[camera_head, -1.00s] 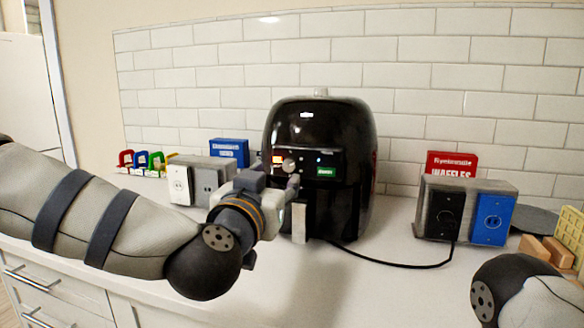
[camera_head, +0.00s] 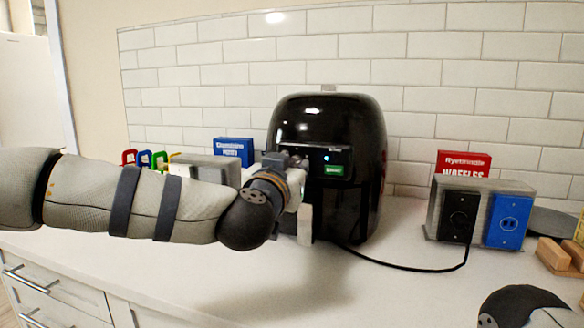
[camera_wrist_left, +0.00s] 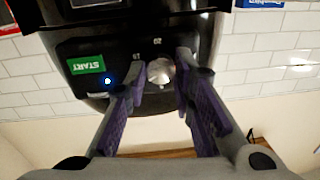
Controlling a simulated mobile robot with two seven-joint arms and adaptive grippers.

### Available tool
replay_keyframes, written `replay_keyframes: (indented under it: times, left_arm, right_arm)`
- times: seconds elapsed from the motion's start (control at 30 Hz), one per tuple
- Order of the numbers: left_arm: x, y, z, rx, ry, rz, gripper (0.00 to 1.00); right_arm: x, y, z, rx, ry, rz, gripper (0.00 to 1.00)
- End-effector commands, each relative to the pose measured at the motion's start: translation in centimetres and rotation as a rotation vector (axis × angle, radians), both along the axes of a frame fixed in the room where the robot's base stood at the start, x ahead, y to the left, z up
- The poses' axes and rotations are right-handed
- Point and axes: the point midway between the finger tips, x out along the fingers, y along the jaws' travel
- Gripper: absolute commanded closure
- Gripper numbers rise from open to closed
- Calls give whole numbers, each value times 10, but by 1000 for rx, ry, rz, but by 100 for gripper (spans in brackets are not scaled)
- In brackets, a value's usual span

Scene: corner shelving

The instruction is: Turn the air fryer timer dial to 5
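The black air fryer (camera_head: 360,120) stands upright on the counter with its control panel facing me. In the head view my left gripper (camera_head: 291,162) is at the panel's left side and hides the dial. In the left wrist view, which shows the fryer upside down, the round silver timer dial (camera_wrist_left: 160,72) lies between the fingertips of my left gripper (camera_wrist_left: 160,80). The fingers are apart, one on each side of the dial; I cannot tell whether they touch it. Its numeral setting is not readable. The green START button (camera_wrist_left: 86,64) is beside it. My right gripper is out of view.
Blue (camera_head: 233,150) and red (camera_head: 463,164) boxes stand by the tiled wall. An outlet block (camera_head: 440,205) with black and blue plates stands right of the fryer, its black cord (camera_head: 405,266) crossing the counter. The counter front (camera_head: 300,285) is clear.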

Motion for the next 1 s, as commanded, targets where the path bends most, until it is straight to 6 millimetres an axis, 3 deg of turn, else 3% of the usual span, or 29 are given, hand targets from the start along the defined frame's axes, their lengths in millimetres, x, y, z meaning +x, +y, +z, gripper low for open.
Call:
replay_keyframes:
  times: [0.37,0.6,1.0]
  left_arm:
    - [-2,0,6,-78,19,0,100]
    - [-1,0,6,-260,78,0,100]
    - [0,1,0,-621,203,2,100]
  right_arm:
    - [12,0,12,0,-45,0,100]
    - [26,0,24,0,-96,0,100]
    - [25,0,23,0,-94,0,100]
